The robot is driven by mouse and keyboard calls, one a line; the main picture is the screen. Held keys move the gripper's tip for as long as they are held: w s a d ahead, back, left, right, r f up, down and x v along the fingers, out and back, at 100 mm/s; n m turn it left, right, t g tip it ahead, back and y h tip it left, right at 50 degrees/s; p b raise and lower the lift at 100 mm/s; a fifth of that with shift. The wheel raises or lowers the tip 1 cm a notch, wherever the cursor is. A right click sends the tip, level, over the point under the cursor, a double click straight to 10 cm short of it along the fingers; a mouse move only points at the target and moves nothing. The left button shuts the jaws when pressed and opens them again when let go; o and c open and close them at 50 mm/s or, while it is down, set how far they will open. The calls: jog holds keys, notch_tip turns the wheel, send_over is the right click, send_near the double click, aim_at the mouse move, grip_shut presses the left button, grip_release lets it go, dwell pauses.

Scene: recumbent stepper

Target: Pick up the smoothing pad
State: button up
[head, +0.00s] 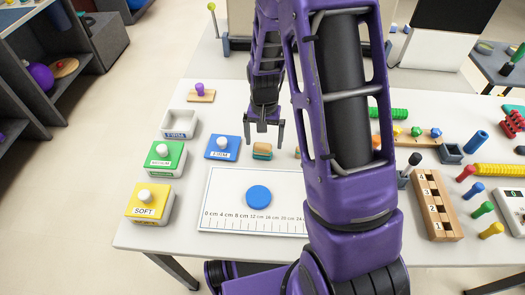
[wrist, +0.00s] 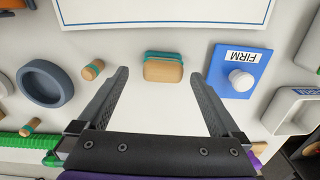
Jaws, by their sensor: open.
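A small tan block with a teal layer, which looks like the smoothing pad (head: 262,151), lies on the white table behind the ruler board. It also shows in the wrist view (wrist: 163,69), between and slightly beyond my fingertips. My gripper (head: 264,136) points down just behind and above the pad in the head view. Its two fingers are spread wide with a gap on each side of the pad, and nothing is held.
A blue FIRM block (wrist: 239,72) with a white knob sits close beside the pad. On the other side are a small tan peg (wrist: 93,69) and a grey round dish (wrist: 45,83). The ruler board (head: 225,190) carries a blue disc (head: 258,195).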

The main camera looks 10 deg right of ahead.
aim_at(263, 145)
jog(key=f, duration=0.5)
jog(key=shift+w+a, duration=0.15)
jog(key=shift+w, duration=0.05)
jog(key=shift+c, duration=0.2)
jog(key=c, duration=1.3)
notch_tip(263, 145, up, 10)
